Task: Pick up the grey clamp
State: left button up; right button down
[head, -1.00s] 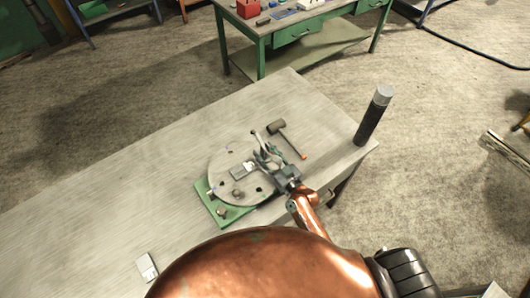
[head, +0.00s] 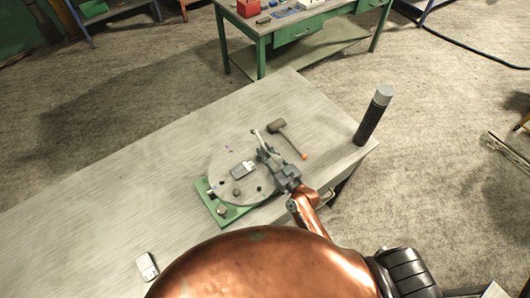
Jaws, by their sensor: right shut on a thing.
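My right gripper (head: 272,160) reaches in from the lower right over the right side of a round grey plate (head: 222,164). It is shut on the grey clamp (head: 262,143), a small part with a thin arm pointing up and left past the fingers. The fingers hide much of the clamp, and I cannot tell how far above the plate it is. The plate sits on a green base (head: 226,214) on the grey table (head: 120,195). My left gripper is not in view.
A small pale block (head: 243,169) and dark knobs are on the plate. A mallet (head: 286,136) lies behind my gripper. A black cylinder with a grey top (head: 370,120) stands at the table's right corner. A pale block (head: 147,266) lies front left. The table's left is clear.

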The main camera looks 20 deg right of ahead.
jog(key=shift+r, duration=0.25)
jog(key=shift+r, duration=0.65)
jog(key=s+r, duration=1.1)
jog(key=s, duration=0.3)
jog(key=shift+a+r, duration=0.25)
jog(key=shift+a, duration=0.1)
